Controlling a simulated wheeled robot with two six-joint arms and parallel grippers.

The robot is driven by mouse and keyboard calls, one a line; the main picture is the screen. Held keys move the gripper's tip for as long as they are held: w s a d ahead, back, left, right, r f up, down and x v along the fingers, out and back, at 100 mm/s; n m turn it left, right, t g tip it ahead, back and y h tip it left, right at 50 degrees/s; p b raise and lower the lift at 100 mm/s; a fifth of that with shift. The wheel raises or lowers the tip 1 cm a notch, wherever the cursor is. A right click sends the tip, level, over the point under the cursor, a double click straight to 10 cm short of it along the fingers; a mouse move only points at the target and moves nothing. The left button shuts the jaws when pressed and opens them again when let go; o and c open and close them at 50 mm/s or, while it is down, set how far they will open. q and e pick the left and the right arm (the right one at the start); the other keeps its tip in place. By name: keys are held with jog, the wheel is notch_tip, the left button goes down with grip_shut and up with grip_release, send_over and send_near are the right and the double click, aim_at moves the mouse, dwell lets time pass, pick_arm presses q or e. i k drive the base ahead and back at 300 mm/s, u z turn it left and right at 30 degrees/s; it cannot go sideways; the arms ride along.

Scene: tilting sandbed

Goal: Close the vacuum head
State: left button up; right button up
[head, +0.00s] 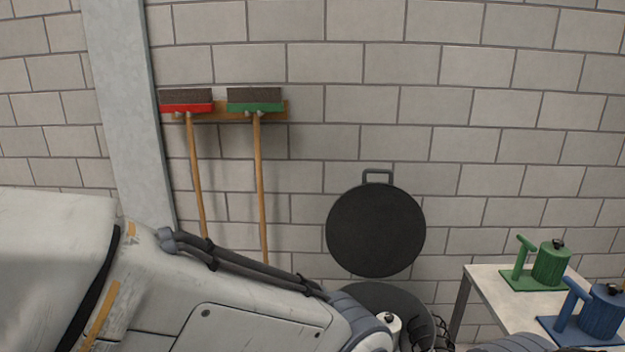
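The vacuum head (376,230) is a dark round lid with a loop handle on its top edge. It stands raised, nearly upright, in front of the brick wall. Below it is the dark round vacuum body (390,293), mostly hidden by my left arm and cut off by the bottom edge. My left arm reaches in from the left across the lower part of the view, with its wrist end in front of the vacuum body. I cannot make out the fingers of my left gripper. My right gripper is not in view.
A pale table (486,288) at the right bears a green canister device (550,264) and a blue one (602,312). A red broom (187,106) and a green broom (256,105) hang on the wall. Dark ribbed parts (440,332) show near the vacuum body.

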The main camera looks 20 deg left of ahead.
aim_at(374, 229)
jog(key=u, duration=0.2)
jog(key=i, duration=1)
jog(key=k, duration=1.15)
jog(key=z, duration=0.95)
jog(key=i, duration=1)
jog(key=z, duration=0.15)
